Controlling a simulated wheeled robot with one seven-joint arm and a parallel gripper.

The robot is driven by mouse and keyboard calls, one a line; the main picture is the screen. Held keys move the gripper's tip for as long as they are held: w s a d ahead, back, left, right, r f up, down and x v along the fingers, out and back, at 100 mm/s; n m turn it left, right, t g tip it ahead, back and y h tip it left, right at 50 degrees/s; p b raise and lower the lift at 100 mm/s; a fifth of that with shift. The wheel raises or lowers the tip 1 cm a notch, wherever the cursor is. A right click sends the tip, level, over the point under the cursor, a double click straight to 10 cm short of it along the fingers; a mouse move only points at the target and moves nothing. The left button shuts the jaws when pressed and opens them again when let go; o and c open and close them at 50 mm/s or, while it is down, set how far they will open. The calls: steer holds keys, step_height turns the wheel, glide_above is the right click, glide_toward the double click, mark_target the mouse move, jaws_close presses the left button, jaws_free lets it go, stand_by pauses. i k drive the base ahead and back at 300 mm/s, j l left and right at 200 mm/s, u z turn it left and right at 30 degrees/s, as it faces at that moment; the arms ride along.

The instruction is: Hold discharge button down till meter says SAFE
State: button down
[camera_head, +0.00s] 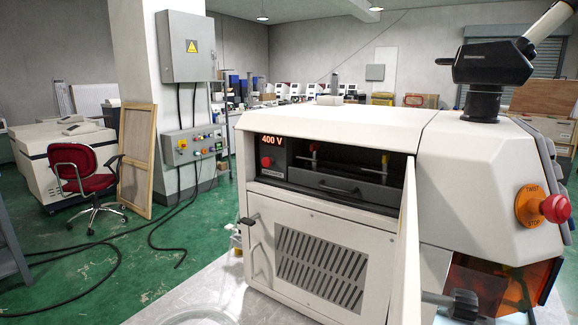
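A white machine (340,130) stands close in front, with an open bay in its upper front. The meter (272,140) at the bay's left reads 400 V in glowing orange digits. A round red button (266,161) sits just below it on a dark panel; I take it for the discharge button, but any label is too small to read. Nothing visible touches the button. My gripper is not in view.
A white door panel (406,255) stands edge-on at the bay's right. The bay holds two upright terminals and a dark drawer with a handle (338,188). A red twist-stop knob (555,208) sticks out at the far right. Green floor is open at left, crossed by cables.

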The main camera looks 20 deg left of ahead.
mark_target(266, 161)
steer(key=j+z, duration=0.45)
steer(key=j, duration=3.35)
steer(key=k, duration=0.05)
